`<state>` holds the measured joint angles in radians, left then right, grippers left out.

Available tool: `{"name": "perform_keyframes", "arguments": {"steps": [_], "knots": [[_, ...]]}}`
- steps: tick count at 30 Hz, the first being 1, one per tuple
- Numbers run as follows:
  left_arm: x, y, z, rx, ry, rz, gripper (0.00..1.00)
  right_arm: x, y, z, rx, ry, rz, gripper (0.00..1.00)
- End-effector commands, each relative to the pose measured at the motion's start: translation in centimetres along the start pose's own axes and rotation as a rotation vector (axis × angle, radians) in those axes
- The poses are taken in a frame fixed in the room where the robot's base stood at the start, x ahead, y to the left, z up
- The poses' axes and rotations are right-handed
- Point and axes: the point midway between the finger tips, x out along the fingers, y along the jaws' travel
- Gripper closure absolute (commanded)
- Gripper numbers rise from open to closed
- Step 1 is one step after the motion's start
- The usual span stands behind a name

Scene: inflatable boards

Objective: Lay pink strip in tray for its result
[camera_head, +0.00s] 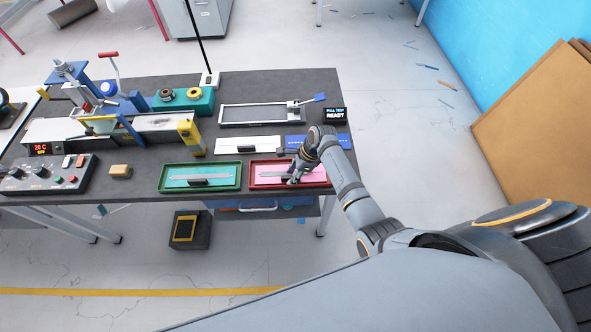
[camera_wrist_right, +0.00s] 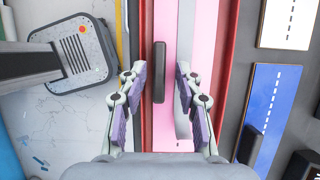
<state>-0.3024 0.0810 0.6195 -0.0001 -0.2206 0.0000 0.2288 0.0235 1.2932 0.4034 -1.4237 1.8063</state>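The pink strip (camera_head: 312,176) with a black grip lies within the rim of the red tray (camera_head: 252,186) at the table's front right. In the right wrist view the pink strip (camera_wrist_right: 211,60) and its black grip (camera_wrist_right: 159,72) show inside the red wall of the tray (camera_wrist_right: 231,70). A grey bar (camera_wrist_right: 184,60) runs along the pink surface. My right gripper (camera_head: 292,179) is over the tray. In the right wrist view its fingers (camera_wrist_right: 160,80) are apart on either side of the black grip, with gaps showing. My left gripper is out of view.
A green tray (camera_head: 165,186) is left of the red one. A white strip (camera_head: 230,145) and a blue strip (camera_head: 340,141) lie behind. A grey frame (camera_head: 222,114) and a READY display (camera_head: 335,115) stand further back. The front table edge is close.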

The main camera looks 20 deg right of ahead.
Motion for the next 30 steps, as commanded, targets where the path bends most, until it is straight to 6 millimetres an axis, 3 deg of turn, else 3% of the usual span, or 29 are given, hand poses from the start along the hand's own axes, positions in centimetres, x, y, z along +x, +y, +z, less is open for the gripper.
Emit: {"name": "perform_keyframes", "arguments": {"steps": [12, 15, 21, 30], "knots": [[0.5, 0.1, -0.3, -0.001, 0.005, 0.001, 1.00, -9.2, -0.1, -0.1, -0.003, 0.002, -0.006, 0.65], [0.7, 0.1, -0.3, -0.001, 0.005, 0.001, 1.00, -10.7, -0.2, -0.1, -0.001, 0.001, -0.005, 0.65], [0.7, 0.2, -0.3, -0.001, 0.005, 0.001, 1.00, -12.0, -0.1, 0.0, 0.000, 0.000, -0.002, 0.65], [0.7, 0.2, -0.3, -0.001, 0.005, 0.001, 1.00, -12.0, -0.1, 0.0, 0.000, 0.000, -0.002, 0.65]]}}
